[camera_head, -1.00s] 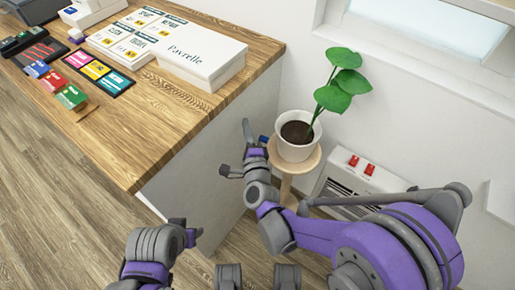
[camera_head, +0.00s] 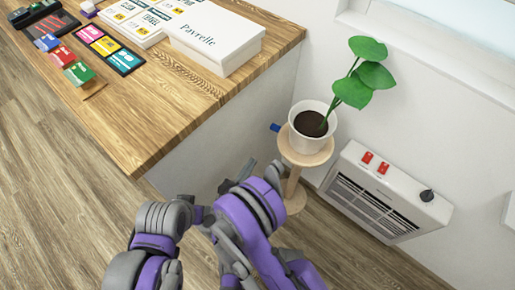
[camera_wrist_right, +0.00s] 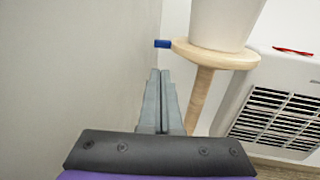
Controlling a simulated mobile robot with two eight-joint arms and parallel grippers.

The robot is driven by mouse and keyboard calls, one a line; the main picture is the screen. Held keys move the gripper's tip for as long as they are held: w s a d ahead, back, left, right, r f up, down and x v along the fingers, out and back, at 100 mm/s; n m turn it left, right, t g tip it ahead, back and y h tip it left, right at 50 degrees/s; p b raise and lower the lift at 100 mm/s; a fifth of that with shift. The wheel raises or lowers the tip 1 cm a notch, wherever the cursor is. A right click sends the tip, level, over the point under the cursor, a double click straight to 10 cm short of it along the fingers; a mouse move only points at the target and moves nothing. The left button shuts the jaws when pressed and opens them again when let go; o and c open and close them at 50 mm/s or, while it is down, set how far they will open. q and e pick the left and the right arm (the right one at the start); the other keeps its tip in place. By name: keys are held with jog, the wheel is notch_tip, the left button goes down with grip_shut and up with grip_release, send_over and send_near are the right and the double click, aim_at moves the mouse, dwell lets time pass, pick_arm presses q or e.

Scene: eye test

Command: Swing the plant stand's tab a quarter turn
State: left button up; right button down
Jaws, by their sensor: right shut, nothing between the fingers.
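The plant stand (camera_head: 293,143) has a round pale wooden top on a single post and a round foot. A short blue tab (camera_head: 275,127) sticks out from the left side of its top, towards the counter; it also shows in the right wrist view (camera_wrist_right: 162,44). A white pot (camera_head: 315,142) with a leafy plant stands on top. My right gripper (camera_head: 250,168) is shut and empty, lower than the tab and to its left. In the right wrist view its fingertips (camera_wrist_right: 160,71) point just below the tab, with a visible gap. My left arm shows at the lower left; its fingers are not visible.
The wooden counter (camera_head: 175,108) with its pale side panel stands close on the left, bearing a white box (camera_head: 215,45) and coloured cards. A white heater (camera_head: 385,195) is on the wall to the right. Wooden floor lies clear at the left.

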aim_at(271, 129)
pick_arm(q)
jog(key=shift+s+r, duration=0.1)
jog(key=shift+r, duration=0.05)
pick_arm(e)
jog(key=x, duration=1.3)
pick_arm(q)
jog(key=shift+f+b, duration=0.45)
jog(key=shift+b, duration=0.15)
pick_arm(e)
jog(key=shift+a+x, duration=0.2)
jog(key=shift+x, duration=0.85)
jog(key=shift+w, duration=0.1)
